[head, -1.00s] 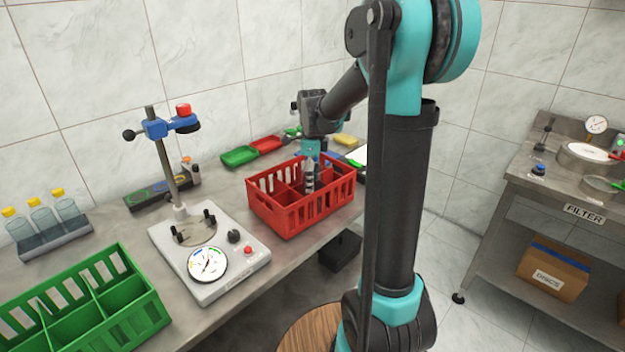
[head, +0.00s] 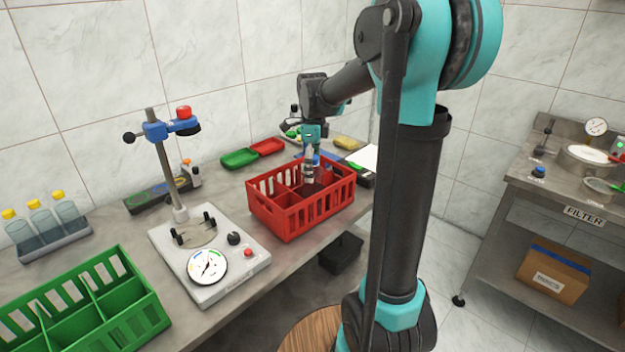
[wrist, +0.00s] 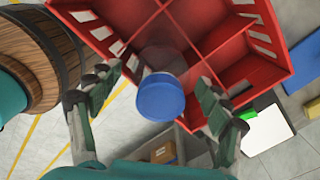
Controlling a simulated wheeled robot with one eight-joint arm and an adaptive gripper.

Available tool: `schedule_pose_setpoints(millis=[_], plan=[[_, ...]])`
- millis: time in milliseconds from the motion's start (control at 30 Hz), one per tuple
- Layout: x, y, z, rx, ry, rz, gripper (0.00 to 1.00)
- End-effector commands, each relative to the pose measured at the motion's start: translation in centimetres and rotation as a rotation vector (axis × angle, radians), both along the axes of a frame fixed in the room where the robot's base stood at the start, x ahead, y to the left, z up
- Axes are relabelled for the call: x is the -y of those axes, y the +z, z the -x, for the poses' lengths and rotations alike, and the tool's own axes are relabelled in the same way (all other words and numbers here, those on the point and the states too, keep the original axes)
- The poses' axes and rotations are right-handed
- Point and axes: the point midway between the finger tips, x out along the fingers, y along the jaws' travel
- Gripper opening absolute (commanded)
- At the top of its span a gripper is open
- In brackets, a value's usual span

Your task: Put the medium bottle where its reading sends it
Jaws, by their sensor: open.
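A clear bottle with a blue cap (wrist: 161,97) is between my gripper's fingers in the wrist view. Its body (wrist: 163,60) extends down into the red crate (head: 288,228), and the cap also shows in the head view (head: 316,160). I cannot judge its size. My gripper (head: 309,178) is open above the crate, with a finger on each side of the cap and gaps showing in the wrist view (wrist: 160,95). The tester (head: 235,268) has a post, an empty-looking clamp and a round dial (head: 207,266). The dial's reading is too small to tell. A green divided crate (head: 128,296) is at the front left.
A rack (head: 58,247) with three yellow-capped bottles stands at the left wall. A green tray (head: 239,158) and red tray (head: 267,147) lie behind the red crate. The filter bench (head: 560,205) is apart at the right. A wooden round top (head: 305,332) is below the bench.

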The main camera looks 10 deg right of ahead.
Motion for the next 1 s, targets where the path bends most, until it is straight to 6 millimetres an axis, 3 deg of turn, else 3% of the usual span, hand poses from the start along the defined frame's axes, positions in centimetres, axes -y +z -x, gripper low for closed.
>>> schedule_pose_setpoints(millis=[200, 400, 1000], plan=[[0.0, 4.3, 0.0, 0.0, 0.0, 0.0, 0.78], [0.0, 6.5, 0.0, 0.0, 0.0, 0.0, 0.78], [0.0, 7.0, 0.0, 0.0, 0.0, 0.0, 0.78]])
